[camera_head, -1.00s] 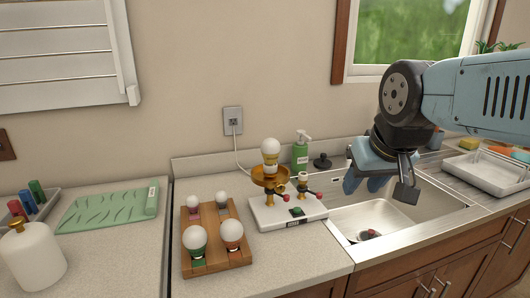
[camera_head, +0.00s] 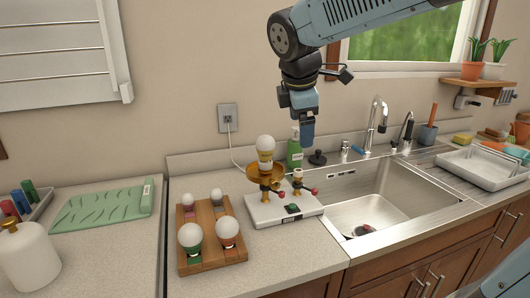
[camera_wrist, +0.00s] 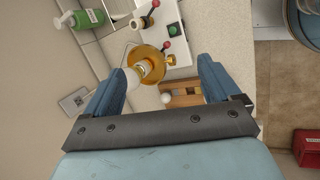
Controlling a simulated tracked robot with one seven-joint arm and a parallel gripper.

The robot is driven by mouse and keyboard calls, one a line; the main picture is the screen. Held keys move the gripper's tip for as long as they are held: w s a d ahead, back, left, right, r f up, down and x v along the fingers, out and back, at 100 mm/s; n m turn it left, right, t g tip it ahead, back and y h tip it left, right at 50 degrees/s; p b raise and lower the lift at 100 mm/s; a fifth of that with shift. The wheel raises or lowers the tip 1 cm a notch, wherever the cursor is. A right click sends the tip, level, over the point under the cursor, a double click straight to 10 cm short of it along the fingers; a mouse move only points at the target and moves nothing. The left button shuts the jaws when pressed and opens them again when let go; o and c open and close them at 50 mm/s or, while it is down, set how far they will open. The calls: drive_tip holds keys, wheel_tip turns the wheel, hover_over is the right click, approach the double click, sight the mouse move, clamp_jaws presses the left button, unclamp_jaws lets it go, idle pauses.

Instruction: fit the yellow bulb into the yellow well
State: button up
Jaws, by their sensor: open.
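The white bulb with a yellow collar (camera_head: 265,147) stands upright above a gold dish (camera_head: 277,179) on the white device (camera_head: 260,212). It also shows in the wrist view (camera_wrist: 133,80), by the gold dish there (camera_wrist: 147,64). A smaller fitting with a pale top (camera_head: 298,175) stands to its right on the device; I cannot tell whether it is the yellow well. My gripper (camera_head: 307,140) hangs above and to the right of the bulb, fingers down. In the wrist view its blue fingers (camera_wrist: 160,68) are apart, with nothing held between them.
A wooden rack (camera_head: 214,258) holds several bulbs with coloured collars, left of the device. A green soap bottle (camera_head: 295,153) stands behind, near the wall. The sink (camera_head: 385,200) is to the right. A white jar (camera_head: 30,262) and green board (camera_head: 95,214) are left.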

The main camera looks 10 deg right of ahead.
sight(263, 137)
drive_tip(key=w+a+n+h, duration=0.1)
drive_tip(key=w+a+n, duration=0.8)
drive_tip(key=a+n, duration=0.15)
drive_tip(key=shift+n, duration=0.45)
drive_tip(key=x, duration=0.7)
drive_tip(key=shift+w+d+r, duration=0.1)
drive_tip(key=shift+w+d, duration=0.2)
drive_tip(key=shift+d+x, duration=0.15)
drive_tip(key=shift+x, duration=1.35)
drive_tip(key=shift+d+x, duration=0.1)
drive_tip(key=shift+x, duration=1.35)
drive_tip(key=shift+w+r, duration=0.1)
drive_tip(key=shift+c, duration=0.2)
drive_tip(key=c, duration=1.1)
